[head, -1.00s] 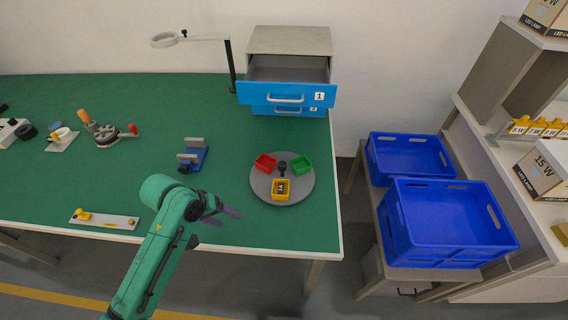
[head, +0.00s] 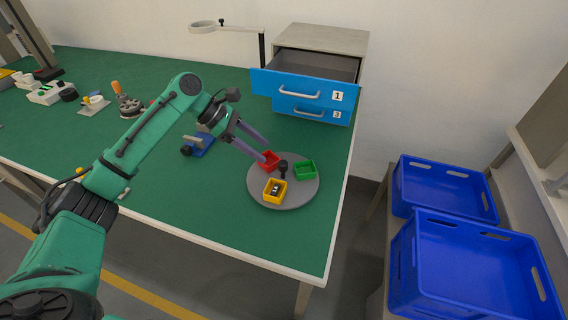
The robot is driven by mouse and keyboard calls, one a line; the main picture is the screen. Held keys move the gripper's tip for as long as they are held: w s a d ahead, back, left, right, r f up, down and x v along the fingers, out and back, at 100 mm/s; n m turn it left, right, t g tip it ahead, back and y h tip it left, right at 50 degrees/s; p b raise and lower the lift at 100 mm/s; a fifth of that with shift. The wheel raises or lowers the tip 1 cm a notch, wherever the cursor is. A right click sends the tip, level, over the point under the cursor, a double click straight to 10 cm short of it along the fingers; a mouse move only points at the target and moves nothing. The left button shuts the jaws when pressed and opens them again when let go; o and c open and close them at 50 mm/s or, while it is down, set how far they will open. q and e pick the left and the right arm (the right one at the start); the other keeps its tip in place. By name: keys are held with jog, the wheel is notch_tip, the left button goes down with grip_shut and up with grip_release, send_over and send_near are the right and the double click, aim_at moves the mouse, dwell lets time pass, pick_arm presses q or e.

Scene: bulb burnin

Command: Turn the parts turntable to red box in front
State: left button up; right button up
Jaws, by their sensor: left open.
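The grey round parts turntable (head: 285,199) lies on the green table near its right front corner. It carries a red box (head: 271,163) at the back left, a green box (head: 305,170) at the right and a yellow box (head: 275,191) at the front. The yellow box holds a dark part. A black knob (head: 283,168) stands at the turntable's centre. My left gripper (head: 262,151) is open, with its fingertips at the red box's back left side; I cannot tell whether they touch it. My right gripper is not in view.
A drawer cabinet (head: 303,91) with its top drawer open stands behind the turntable. A blue clamp-like fixture (head: 199,145) is under my left arm. Two blue crates (head: 444,188) stand to the right, off the table. The table right of the turntable is narrow.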

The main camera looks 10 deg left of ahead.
aim_at(282, 162)
pick_arm(q)
jog(key=x, duration=0.8)
jog(key=shift+d+r, duration=0.2)
jog(key=shift+d, duration=0.05)
jog(key=shift+d+f, duration=0.2)
jog(key=shift+f, duration=0.1)
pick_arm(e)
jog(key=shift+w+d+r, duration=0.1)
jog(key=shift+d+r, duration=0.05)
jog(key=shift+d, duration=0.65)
pick_arm(q)
jog(key=shift+c, duration=0.3)
grip_shut()
jog(key=shift+w, duration=0.1)
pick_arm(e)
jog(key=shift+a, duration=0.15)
